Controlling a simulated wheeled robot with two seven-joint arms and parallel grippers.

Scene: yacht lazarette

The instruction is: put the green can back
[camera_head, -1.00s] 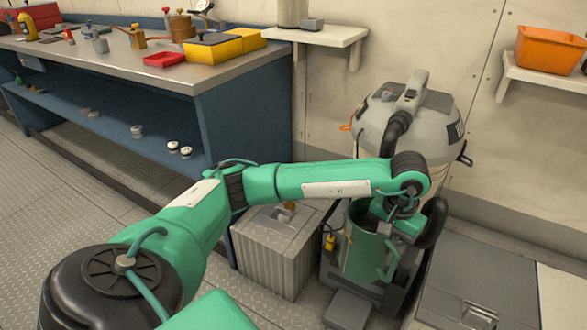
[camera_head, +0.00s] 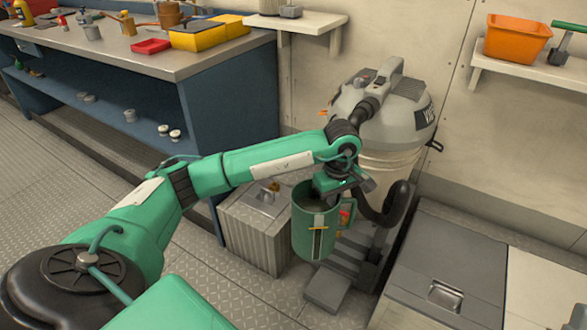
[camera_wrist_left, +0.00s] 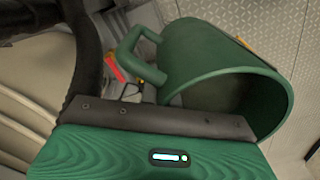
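The green can (camera_head: 306,235) is an open-topped, jug-like vessel with a side handle, seen in the head view in front of the vacuum cleaner. My left gripper (camera_head: 328,188) is at its rim, on the far side of the opening, and appears shut on it. The can hangs nearly upright, apparently clear of the floor. In the left wrist view the can (camera_wrist_left: 192,52) lies right against the dark finger edge of the gripper (camera_wrist_left: 165,120), its handle to the left. The fingertips are hidden. My right gripper is not in view.
A grey ribbed box (camera_head: 255,235) stands left of the can. The vacuum cleaner (camera_head: 385,120) with its black hose is close behind. A grey floor hatch (camera_head: 440,265) is at right. The workbench (camera_head: 150,62) holds yellow and red trays. Wall shelves hold an orange bin (camera_head: 517,38).

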